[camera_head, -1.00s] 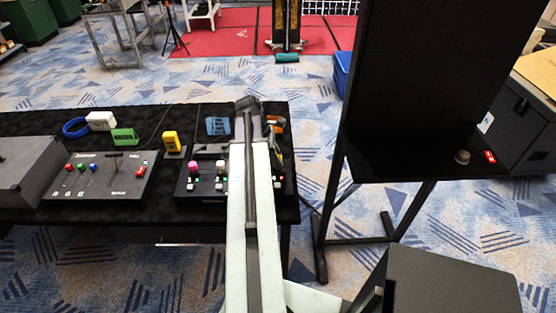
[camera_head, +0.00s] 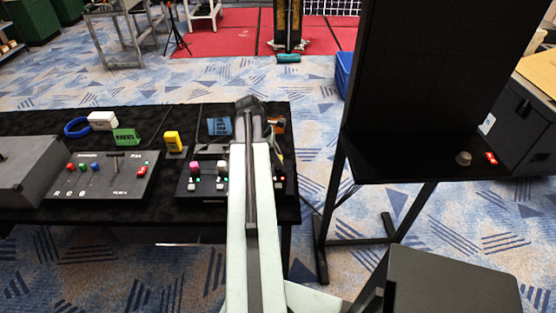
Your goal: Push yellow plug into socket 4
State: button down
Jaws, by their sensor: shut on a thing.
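A dark socket panel (camera_head: 207,187) lies on the black table, with a pink plug or knob (camera_head: 195,168), a pale one (camera_head: 222,168) and small lights along it. My pale arm reaches over the panel and covers its right-middle part. Only a strip of the panel shows right of the arm. My gripper's fingertips are hidden behind the arm, so I cannot see what is between them. I cannot make out a yellow plug in the panel. Socket 4 cannot be identified. A yellow block-like object (camera_head: 173,141) stands on the table behind and left of the panel.
A second control box (camera_head: 105,178) with coloured knobs and a grey case (camera_head: 20,170) are left. A blue ring (camera_head: 77,127), white block (camera_head: 102,120), green block (camera_head: 127,136) and blue note (camera_head: 219,126) lie behind. A black stand (camera_head: 425,155) is right.

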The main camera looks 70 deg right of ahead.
jog(key=shift+f+b, duration=1.45)
dwell(0.3)
jog(key=c, duration=1)
grip_release()
jog(key=o, duration=0.6)
jog(key=shift+c, duration=0.2)
jog(key=shift+w+r, duration=0.1)
notch_tip(320, 180, up, 7)
jog(key=p, duration=0.7)
